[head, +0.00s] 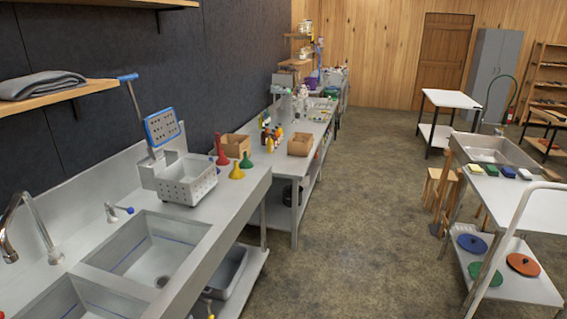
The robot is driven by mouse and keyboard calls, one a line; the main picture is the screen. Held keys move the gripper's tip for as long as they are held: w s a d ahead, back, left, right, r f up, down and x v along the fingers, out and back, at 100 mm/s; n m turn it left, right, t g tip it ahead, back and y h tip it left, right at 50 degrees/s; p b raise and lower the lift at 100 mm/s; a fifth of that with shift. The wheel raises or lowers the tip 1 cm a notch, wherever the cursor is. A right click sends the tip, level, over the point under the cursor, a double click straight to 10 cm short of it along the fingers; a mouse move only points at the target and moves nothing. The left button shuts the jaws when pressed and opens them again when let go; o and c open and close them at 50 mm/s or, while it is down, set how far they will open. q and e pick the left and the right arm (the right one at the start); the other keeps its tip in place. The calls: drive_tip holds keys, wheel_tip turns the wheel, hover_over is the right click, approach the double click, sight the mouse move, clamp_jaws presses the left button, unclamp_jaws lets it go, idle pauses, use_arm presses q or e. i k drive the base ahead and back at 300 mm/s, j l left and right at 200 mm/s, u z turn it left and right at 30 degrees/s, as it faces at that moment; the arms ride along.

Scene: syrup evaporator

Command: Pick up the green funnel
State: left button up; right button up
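The green funnel (246,162) is small in the head view. It stands wide end down on the grey metal counter (228,196), near the counter's far end. A yellow funnel (237,173) stands just in front of it. A red funnel (221,157) stands to its left. Neither of my grippers is in view.
A white perforated basket (187,181) stands left of the funnels, with a blue-framed panel (162,127) above it. A cardboard box (234,147) is behind them. Sinks (147,253) fill the near counter. The floor (360,215) right of the counter is clear.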

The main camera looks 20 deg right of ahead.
sight(246, 164)
drive_tip(key=z, duration=0.5)
drive_tip(key=i+l+u, duration=0.1)
drive_tip(key=i+l, duration=0.15)
drive_tip(key=i, duration=0.15)
drive_tip(key=i+l+u, duration=0.15)
drive_tip(key=i+l, duration=0.15)
drive_tip(key=i+l+u, duration=0.1)
drive_tip(key=i+l, duration=0.25)
drive_tip(key=i+l+u, duration=0.15)
drive_tip(key=i+l, duration=0.25)
drive_tip(key=i+l+u, duration=0.1)
drive_tip(key=i+l, duration=0.25)
drive_tip(key=i+l+u, duration=0.1)
drive_tip(key=i+l, duration=0.25)
drive_tip(key=l, duration=0.15)
drive_tip(key=i+l+u, duration=0.15)
drive_tip(key=i+l, duration=0.15)
drive_tip(key=l, duration=0.15)
drive_tip(key=i+l+u, duration=0.1)
drive_tip(key=i+l, duration=0.15)
drive_tip(key=l, duration=0.25)
drive_tip(key=i, duration=0.35)
drive_tip(key=j+u, duration=0.05)
